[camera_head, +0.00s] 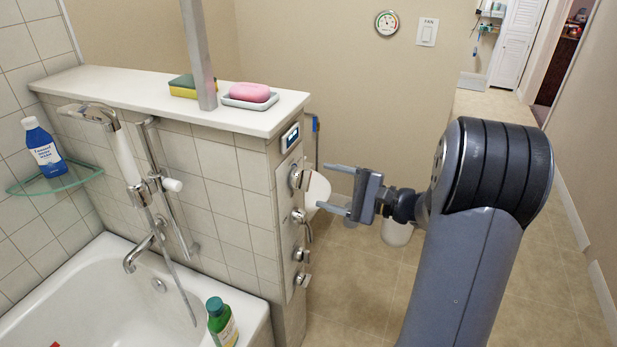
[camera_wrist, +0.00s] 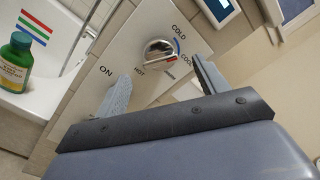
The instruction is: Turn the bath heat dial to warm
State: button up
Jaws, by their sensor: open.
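The bath heat dial (camera_head: 296,178) is the top silver knob on the panel at the end of the tiled half wall. In the wrist view the dial (camera_wrist: 160,51) shows a raised bar grip, with COLD, COOL and HOT printed around it. A small label between COOL and HOT is too blurred to read. The bar lies roughly across the picture; its exact setting is unclear. My gripper (camera_head: 325,186) is open and empty, its fingers pointing at the panel on either side of the dial's height. In the wrist view the gripper (camera_wrist: 160,72) frames the dial without visible contact.
Below the dial are a lever (camera_head: 300,216) and more knobs (camera_head: 301,254). A small display (camera_head: 290,136) sits above. A pink soap (camera_head: 250,92) and a sponge (camera_head: 186,88) lie on the ledge. A green bottle (camera_head: 221,322) stands on the tub rim. Floor right of the wall is mostly clear.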

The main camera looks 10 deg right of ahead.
aim_at(309, 182)
jog(key=x, duration=0.6)
jog(key=shift+w+a, duration=0.2)
jog(key=shift+a, duration=0.05)
jog(key=c, duration=1)
jog(key=shift+o, duration=0.2)
